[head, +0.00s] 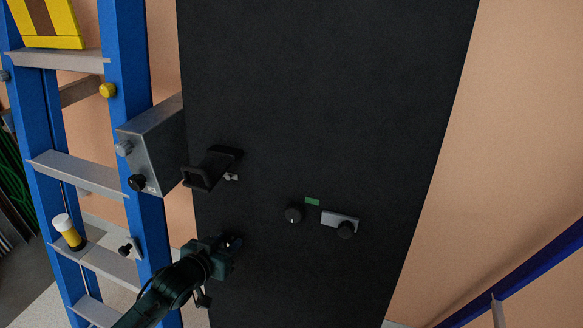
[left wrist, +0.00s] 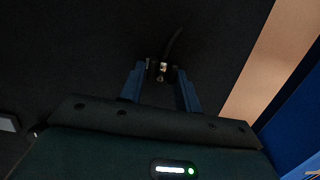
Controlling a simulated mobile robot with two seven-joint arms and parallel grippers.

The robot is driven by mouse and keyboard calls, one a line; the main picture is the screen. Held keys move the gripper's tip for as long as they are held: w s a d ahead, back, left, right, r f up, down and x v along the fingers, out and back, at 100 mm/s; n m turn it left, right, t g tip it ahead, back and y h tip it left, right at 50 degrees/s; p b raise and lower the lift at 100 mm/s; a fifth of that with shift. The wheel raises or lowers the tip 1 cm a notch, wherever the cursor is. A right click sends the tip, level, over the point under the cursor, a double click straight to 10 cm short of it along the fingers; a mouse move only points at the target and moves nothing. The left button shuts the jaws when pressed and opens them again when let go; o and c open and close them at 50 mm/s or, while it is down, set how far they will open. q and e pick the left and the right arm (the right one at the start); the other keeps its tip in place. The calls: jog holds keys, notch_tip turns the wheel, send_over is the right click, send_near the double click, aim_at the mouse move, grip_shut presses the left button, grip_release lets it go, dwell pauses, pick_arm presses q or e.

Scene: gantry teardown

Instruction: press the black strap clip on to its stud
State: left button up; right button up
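My left gripper (head: 232,243) reaches the lower left of the upright black panel (head: 330,90). In the left wrist view its two blue fingers (left wrist: 160,78) stand apart. Between their tips is a small dark piece with pale metal parts (left wrist: 162,67), which looks like the clip and stud area. A thin black strap (left wrist: 174,42) curves up from it. Whether the fingers touch the dark piece, and whether the clip sits on its stud, is too dark and small to tell. My right gripper is in neither view.
A black open bracket (head: 205,168) juts from the panel above my left gripper. A grey box (head: 150,145) is beside the blue ladder (head: 128,60) at left. Right of the gripper are a round knob (head: 293,214), a green label (head: 312,201) and a grey plate (head: 332,217).

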pick_arm(q)
jog(key=c, duration=0.7)
jog(key=shift+o, duration=0.2)
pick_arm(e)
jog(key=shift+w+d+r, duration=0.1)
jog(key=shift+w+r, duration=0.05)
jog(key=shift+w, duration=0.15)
pick_arm(q)
jog(key=shift+s, duration=0.15)
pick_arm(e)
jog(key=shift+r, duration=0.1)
